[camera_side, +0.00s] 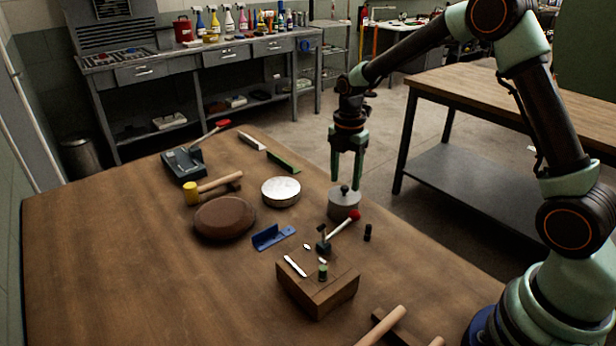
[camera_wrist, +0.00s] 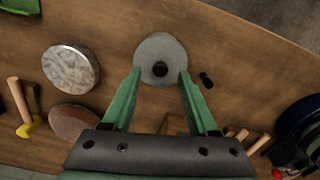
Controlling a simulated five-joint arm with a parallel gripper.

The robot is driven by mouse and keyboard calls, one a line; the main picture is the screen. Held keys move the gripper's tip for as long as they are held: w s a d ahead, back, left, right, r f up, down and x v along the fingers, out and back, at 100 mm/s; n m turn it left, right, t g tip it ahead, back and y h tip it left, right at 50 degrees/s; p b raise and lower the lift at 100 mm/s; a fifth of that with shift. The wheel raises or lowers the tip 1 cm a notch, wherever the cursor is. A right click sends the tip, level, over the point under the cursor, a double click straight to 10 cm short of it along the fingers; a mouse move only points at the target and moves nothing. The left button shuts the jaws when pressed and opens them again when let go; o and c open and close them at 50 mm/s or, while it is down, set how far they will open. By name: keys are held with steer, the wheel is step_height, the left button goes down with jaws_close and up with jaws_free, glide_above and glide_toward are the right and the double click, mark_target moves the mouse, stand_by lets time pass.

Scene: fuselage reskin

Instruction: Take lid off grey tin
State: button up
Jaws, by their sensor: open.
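The grey tin (camera_side: 344,206) stands upright on the wooden table, with its lid (camera_side: 345,191) on top and a dark knob in the lid's middle. I cannot tell whether the fingertips touch the lid.
A round silvery tin (camera_side: 281,191) and a brown round pad (camera_side: 224,218) lie left of the grey tin. A red-knobbed lever (camera_side: 341,228) and a wooden block (camera_side: 318,292) stand in front. A small black cylinder (camera_side: 367,232) is close at right. The table's left front is clear.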

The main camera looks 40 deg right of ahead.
steer(key=shift+f, duration=0.95)
jaws_close()
steer(key=shift+r, duration=0.1)
